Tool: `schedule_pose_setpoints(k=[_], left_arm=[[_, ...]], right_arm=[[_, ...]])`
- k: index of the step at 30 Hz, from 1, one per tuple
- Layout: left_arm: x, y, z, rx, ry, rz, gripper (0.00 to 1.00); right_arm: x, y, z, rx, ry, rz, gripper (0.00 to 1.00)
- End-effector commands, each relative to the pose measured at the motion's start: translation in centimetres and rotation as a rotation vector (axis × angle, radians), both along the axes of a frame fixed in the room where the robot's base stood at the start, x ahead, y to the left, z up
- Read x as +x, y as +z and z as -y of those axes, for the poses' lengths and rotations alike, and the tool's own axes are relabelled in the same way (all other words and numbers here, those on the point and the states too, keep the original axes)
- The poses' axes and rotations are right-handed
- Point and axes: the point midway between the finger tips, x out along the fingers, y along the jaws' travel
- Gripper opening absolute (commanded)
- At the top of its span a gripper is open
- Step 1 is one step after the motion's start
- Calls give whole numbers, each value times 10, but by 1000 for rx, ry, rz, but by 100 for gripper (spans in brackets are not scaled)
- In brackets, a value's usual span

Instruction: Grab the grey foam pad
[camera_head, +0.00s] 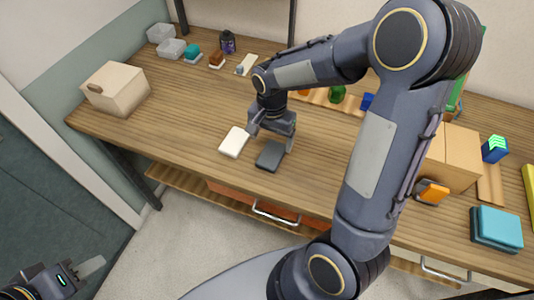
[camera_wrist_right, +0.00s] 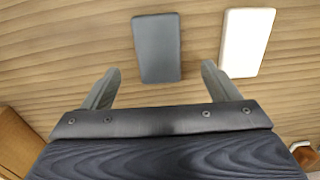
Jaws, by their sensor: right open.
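The grey foam pad (camera_head: 270,157) is a dark, flat, rounded block lying on the wooden table near its front edge. My right gripper (camera_head: 271,139) is open just behind and over the pad's far end. In the right wrist view the pad (camera_wrist_right: 157,45) shows whole, its near end between the two open fingertips (camera_wrist_right: 161,70), with a gap on each side. I cannot tell the exact height of the fingers above the table. My left gripper (camera_head: 82,271) is at the bottom left of the head view, away from the table; its opening is unclear.
A white pad (camera_head: 234,142) lies just left of the grey one, close to a right-gripper finger; it also shows in the wrist view (camera_wrist_right: 246,42). A wooden box (camera_head: 116,90) stands at the left. Teal pads (camera_head: 496,228) lie at the right. The table left of the white pad is clear.

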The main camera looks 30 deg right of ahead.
Motion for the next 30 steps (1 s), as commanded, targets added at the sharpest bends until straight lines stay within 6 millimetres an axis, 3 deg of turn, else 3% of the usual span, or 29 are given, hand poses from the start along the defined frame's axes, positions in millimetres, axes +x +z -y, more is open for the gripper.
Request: schedule_pose_setpoints(k=[12, 21, 30], left_arm=[[0, 9, 0, 0, 0, 0, 36], [0, 9, 0, 0, 0, 0, 36], [0, 9, 0, 0, 0, 0, 36]], right_arm=[[-2, -55, 1, 1, 2, -3, 82], [-2, -59, 1, 2, 1, 1, 80], [-2, -59, 1, 2, 2, 1, 41]])
